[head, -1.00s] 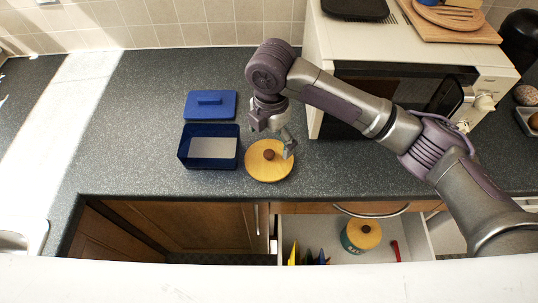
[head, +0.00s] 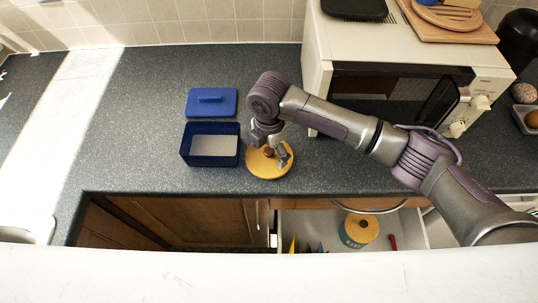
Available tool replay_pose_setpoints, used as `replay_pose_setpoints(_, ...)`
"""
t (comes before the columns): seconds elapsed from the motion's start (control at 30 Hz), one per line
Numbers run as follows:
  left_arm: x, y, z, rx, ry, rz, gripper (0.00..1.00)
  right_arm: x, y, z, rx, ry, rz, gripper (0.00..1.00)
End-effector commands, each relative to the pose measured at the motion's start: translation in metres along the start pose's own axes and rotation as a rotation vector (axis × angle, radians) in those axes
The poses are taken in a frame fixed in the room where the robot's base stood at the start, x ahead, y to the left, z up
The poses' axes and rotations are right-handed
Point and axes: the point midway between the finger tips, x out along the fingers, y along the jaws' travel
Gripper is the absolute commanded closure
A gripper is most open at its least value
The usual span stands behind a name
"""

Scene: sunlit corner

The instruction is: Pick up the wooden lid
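The wooden lid (head: 265,172) is a round yellow disc with a dark brown knob, lying on the dark grey counter near its front edge. My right gripper (head: 276,157) is over the lid, pointing down, with its fingers close around or beside the knob. One finger shows to the right of the knob, and the fingers look apart. The knob is partly hidden by the gripper, and I cannot tell whether the fingers touch it. My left gripper is not in view.
A blue open box (head: 210,161) stands left of the lid, with its blue cover (head: 212,101) behind. A microwave (head: 318,75) stands at the right. Below, an open drawer (head: 414,228) holds a pot with a yellow lid (head: 359,229).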

Motion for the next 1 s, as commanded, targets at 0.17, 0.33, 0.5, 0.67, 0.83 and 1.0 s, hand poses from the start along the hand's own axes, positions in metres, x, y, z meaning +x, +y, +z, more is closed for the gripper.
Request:
replay_pose_setpoints(0.17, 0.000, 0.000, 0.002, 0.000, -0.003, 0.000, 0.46, 0.000, 0.000, 0.000, 0.000, 0.000, 0.000, 0.48)
replay_pose_setpoints(0.33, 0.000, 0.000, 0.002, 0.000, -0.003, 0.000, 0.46, 0.000, 0.000, 0.000, 0.000, 0.000, 0.000, 0.77)
replay_pose_setpoints(0.5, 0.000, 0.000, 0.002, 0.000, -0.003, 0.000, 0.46, 0.000, 0.000, 0.000, 0.000, 0.000, -0.001, 1.00)
replay_pose_setpoints(0.67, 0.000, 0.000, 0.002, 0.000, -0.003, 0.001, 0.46, 0.001, -0.001, 0.000, 0.000, 0.000, -0.002, 1.00)
replay_pose_setpoints(0.83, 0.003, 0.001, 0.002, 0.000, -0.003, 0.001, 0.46, -0.006, 0.000, 0.000, 0.000, 0.000, 0.000, 1.00)
replay_pose_setpoints(1.0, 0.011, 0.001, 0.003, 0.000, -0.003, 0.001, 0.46, -0.035, 0.001, 0.001, -0.001, -0.002, 0.005, 1.00)
